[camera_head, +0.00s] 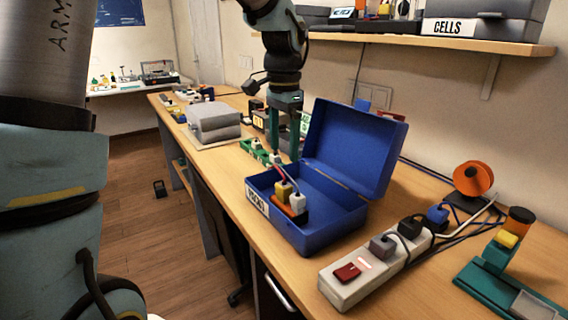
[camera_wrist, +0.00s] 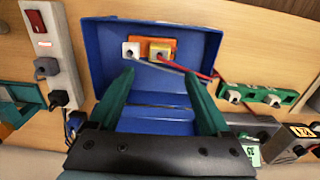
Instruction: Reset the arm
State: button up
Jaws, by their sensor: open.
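My gripper (camera_head: 287,150) is above the workbench, behind the open blue box in the head view. In the wrist view my gripper (camera_wrist: 172,95) has its two green fingers spread apart over the blue box (camera_wrist: 205,58), with nothing between them. The blue box (camera_head: 330,232) has its lid raised and a label on its front. Inside it is an orange piece (camera_head: 291,210) with a yellow plug (camera_head: 284,190) and a white plug (camera_head: 297,202). A red wire runs from the plugs. The same yellow plug shows in the wrist view (camera_wrist: 159,49).
A white power strip (camera_head: 355,280) with a red switch lies in front of the box. A green block with plugs (camera_head: 262,152) and a grey case (camera_head: 213,122) lie farther back. An orange spool (camera_head: 472,178) stands at right. A wall shelf (camera_head: 470,45) hangs above.

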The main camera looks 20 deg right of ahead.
jog(key=shift+r, duration=0.4)
jog(key=s+a+f+n, duration=0.1)
jog(key=a+f+n, duration=0.2)
jog(key=a, duration=0.7)
jog(key=s+a+f+n+t, duration=0.1)
jog(key=a+f+n, duration=0.2)
jog(key=a+n, duration=0.3)
jog(key=s+a+f+n, duration=0.2)
jog(key=a+n, duration=0.3)
jog(key=a, duration=0.9)
jog(key=shift+f+n+t, duration=0.3)
jog(key=shift+f, duration=0.45)
jog(key=shift+a, duration=0.1)
